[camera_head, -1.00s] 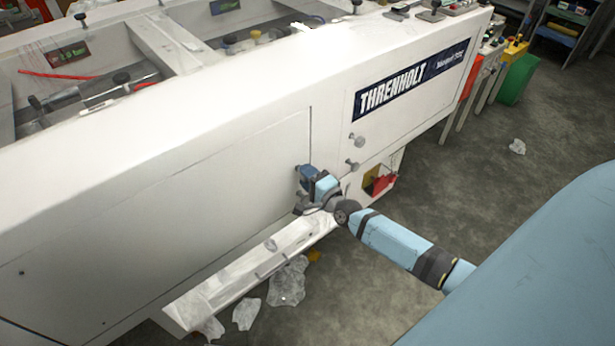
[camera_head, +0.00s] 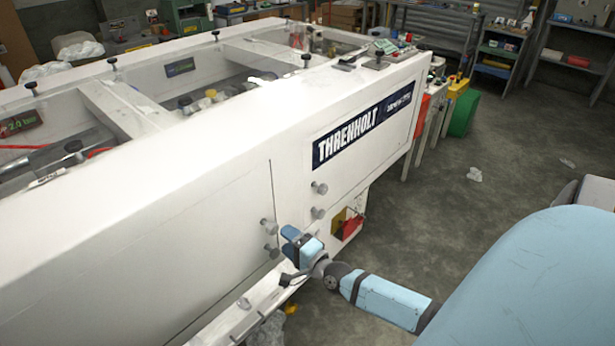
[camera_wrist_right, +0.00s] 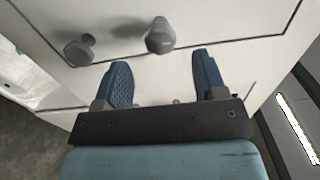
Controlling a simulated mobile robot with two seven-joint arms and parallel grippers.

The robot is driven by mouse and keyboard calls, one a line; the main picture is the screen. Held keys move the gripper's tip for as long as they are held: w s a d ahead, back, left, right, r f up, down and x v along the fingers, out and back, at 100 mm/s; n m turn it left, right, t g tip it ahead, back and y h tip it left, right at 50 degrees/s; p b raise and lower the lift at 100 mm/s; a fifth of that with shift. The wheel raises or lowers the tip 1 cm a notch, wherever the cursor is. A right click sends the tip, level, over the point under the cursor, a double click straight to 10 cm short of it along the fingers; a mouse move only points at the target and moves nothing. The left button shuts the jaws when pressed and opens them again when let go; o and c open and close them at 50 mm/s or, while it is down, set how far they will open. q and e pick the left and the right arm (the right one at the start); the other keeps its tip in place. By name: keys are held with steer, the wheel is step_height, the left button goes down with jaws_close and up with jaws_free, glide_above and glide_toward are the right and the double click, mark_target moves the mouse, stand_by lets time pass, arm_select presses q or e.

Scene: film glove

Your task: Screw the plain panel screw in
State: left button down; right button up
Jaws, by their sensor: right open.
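Grey panel screws with round heads sit in two pairs on the white machine's side. One pair, an upper screw (camera_head: 268,226) and a lower screw (camera_head: 271,251), is by the vertical panel seam. The other pair, an upper (camera_head: 319,187) and a lower (camera_head: 317,212), is under the name plate. I cannot tell which is the plain one. My right gripper (camera_head: 290,240) is open and empty, just right of the seam pair. In the right wrist view, one screw (camera_wrist_right: 160,35) is ahead of the gap between the fingers (camera_wrist_right: 162,72); another (camera_wrist_right: 83,50) is left. My left gripper is not in view.
The white machine (camera_head: 130,215) fills the left and middle. A ledge (camera_head: 243,315) runs along its lower side beneath my gripper. A red and yellow box (camera_head: 350,226) sits low behind the gripper. The floor (camera_head: 455,215) to the right is mostly clear.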

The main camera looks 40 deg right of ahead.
steer(key=s, duration=0.8)
steer(key=shift+d+b, duration=0.35)
steer(key=shift+b, duration=0.05)
steer(key=shift+w, duration=0.1)
steer(key=s+a+f+n+g+y+p, duration=0.1)
steer(key=s+a+n+g+p, duration=0.2)
steer(key=s+a+n, duration=0.3)
steer(key=s+a+f+n+g+y+p, duration=0.1)
steer(key=s+a+n+g+p, duration=0.2)
steer(key=a+n, duration=0.9)
steer(key=s+n+g, duration=0.1)
steer(key=s+n, duration=0.1)
steer(key=s, duration=0.1)
steer(key=shift+s, duration=0.2)
